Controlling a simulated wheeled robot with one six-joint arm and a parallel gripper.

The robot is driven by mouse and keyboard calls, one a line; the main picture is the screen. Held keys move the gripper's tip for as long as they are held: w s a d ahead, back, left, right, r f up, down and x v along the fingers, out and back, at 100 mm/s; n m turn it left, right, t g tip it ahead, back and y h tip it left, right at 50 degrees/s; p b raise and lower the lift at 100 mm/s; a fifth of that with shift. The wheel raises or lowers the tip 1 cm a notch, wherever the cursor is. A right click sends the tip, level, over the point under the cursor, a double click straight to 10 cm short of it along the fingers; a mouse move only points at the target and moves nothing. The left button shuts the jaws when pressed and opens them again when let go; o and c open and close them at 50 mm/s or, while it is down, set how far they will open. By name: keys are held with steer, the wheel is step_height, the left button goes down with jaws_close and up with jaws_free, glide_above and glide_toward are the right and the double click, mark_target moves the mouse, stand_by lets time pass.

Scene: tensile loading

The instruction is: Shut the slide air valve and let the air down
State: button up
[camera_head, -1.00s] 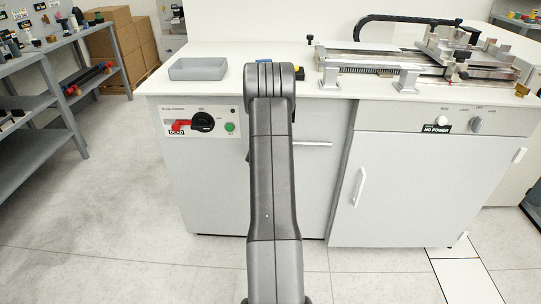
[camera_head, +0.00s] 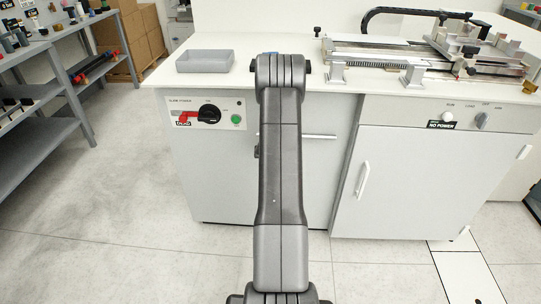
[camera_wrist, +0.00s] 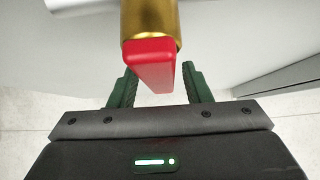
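In the wrist view, a brass cylinder (camera_wrist: 150,18) with a red bar-shaped handle (camera_wrist: 152,65) comes in from the top; it looks like the slide air valve. My gripper (camera_wrist: 160,78) is open, with one green finger on each side of the red handle. Small gaps show between the fingers and the handle, so it does not look gripped. In the head view, my own arm hides the gripper and the valve.
The white bench (camera_head: 345,100) carries a grey tray (camera_head: 205,61) and a slide rig (camera_head: 420,60). Its front has a slide power panel (camera_head: 205,112) with a red lockout and black knob, and a "NO POWER" label (camera_head: 440,125). A shelf (camera_head: 50,50) stands left. Floor in front is clear.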

steer(key=v, duration=1.4)
steer(key=shift+w+f, duration=0.1)
steer(key=x, duration=1.3)
steer(key=shift+w+f, duration=0.2)
steer(key=shift+w, duration=0.05)
